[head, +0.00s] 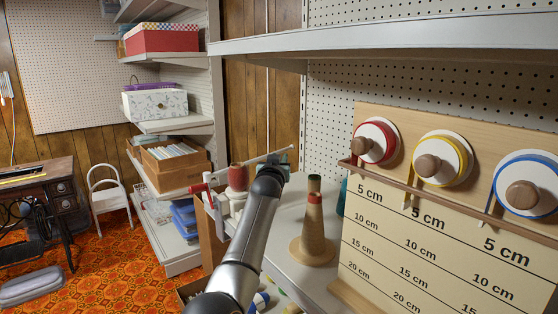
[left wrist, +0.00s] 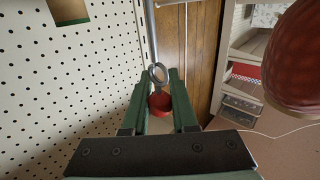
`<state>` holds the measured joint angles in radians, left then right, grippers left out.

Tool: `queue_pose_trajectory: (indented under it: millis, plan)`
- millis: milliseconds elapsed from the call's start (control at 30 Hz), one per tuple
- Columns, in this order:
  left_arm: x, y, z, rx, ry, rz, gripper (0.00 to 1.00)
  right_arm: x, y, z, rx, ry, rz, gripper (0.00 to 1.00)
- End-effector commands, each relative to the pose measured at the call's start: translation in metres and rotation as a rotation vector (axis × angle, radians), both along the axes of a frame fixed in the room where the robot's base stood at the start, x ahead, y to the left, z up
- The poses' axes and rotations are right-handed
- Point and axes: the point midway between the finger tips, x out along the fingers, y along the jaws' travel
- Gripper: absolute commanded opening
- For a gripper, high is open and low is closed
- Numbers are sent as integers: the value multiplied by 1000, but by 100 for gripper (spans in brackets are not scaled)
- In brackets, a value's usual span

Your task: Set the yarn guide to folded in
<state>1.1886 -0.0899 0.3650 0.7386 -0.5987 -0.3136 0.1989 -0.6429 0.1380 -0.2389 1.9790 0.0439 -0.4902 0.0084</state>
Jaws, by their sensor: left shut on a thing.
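The yarn winder (head: 235,205) is white with a red crank knob and stands at the shelf's left end. A reddish cone (head: 238,177) sits upright on it; a large red rounded form (left wrist: 300,60) at right in the left wrist view looks like this cone. The yarn guide (head: 260,159) is a thin pale arm reaching right from the winder, past the cone. In the left wrist view its metal ring (left wrist: 157,73) and red knob (left wrist: 160,104) show. My left gripper (head: 280,162) is at the guide's outer end, its green fingers (left wrist: 158,100) shut around the red knob. My right gripper is out of view.
A wooden cone (head: 314,240) stands on the grey shelf right of my forearm. A measuring board (head: 425,230) with coloured spools fills the right side. A pegboard (left wrist: 60,90) is close on the left in the left wrist view. An upper shelf (head: 400,42) overhangs.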

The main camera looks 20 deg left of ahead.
Motion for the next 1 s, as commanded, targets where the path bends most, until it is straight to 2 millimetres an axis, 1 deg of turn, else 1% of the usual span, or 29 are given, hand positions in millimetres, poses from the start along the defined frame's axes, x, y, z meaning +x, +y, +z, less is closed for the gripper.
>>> queue_pose_trajectory:
  millis: [33,67,300,333,733,867,1000]
  plan:
    - [0,1,2,1,-4,2,0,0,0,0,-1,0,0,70]
    - [0,1,2,1,-4,2,27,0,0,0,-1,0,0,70]
    - [0,1,2,1,-3,2,54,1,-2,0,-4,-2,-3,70]
    - [0,1,2,1,-3,2,57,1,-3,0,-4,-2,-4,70]
    - [-4,0,1,0,-2,3,57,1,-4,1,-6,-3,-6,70]
    - [-11,-1,1,0,-2,6,57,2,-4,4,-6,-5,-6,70]
    - [-23,-5,1,1,-3,2,57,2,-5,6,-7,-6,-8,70]
